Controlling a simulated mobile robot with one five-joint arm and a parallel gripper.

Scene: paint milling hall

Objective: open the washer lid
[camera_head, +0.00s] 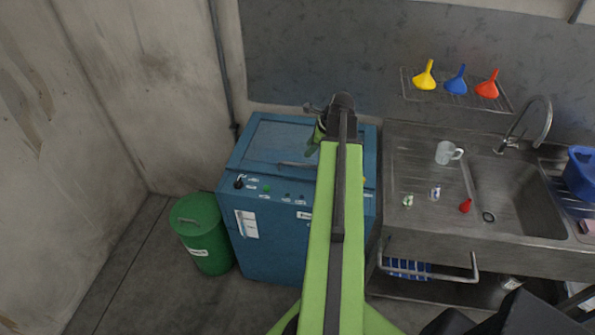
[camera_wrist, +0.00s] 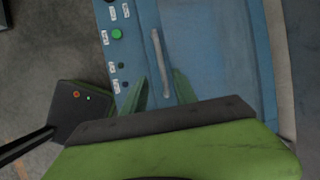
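The washer (camera_head: 270,250) is a blue box against the back wall, with a control strip along its front top edge. Its lid (camera_head: 275,135) lies flat and shut on top. A pale bar handle (camera_head: 296,165) is near the lid's front edge; my arm hides part of the lid's right side. In the wrist view the handle (camera_wrist: 158,50) runs lengthwise, its near end showing between my finger tips. My gripper (camera_wrist: 161,76) is open, its two green fingers apart and holding nothing. It is over the lid; I cannot tell how high.
A green drum (camera_head: 203,238) stands left of the washer. A steel sink unit (camera_head: 440,225) stands close on the right, with a glass mug (camera_head: 446,152) and small items on it. Funnels lie on a wall rack (camera_head: 450,98) above. Floor is clear at front left.

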